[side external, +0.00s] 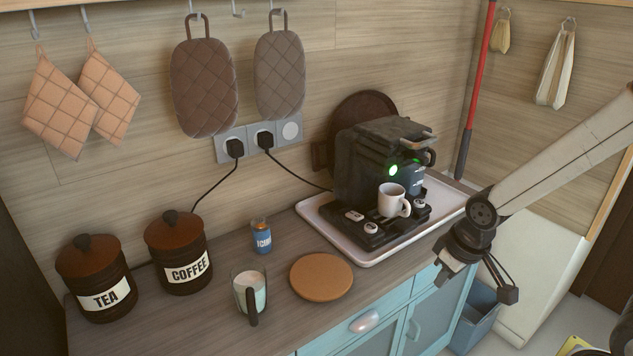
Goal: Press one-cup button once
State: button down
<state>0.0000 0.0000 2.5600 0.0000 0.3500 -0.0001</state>
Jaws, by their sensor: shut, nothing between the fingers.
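The black coffee machine (362,165) stands on a white tray with a green light glowing on its front. A white mug (391,199) sits on its base. My gripper (444,273) is shut and empty. It appears to the right of and lower than the machine in the picture, near the counter's front edge, apart from the buttons.
The white tray (452,196) has a raised rim. A round cork mat (321,276), a glass mug (249,291), a blue tin (261,238), a coffee canister (180,252) and a tea canister (96,278) stand to the left. Black cords run to wall sockets (250,141).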

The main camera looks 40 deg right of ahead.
notch_tip(320, 180, up, 3)
jog(key=n+t+h, duration=0.3)
jog(key=n+t, duration=0.2)
jog(key=t, duration=0.1)
send_over(373, 228)
jog(key=shift+r, duration=0.1)
dwell(0.3)
jog(key=shift+f, duration=0.25)
dwell(0.4)
jog(key=shift+f, duration=4.15)
jog(key=shift+f, duration=0.1)
jog(key=shift+f, duration=0.3)
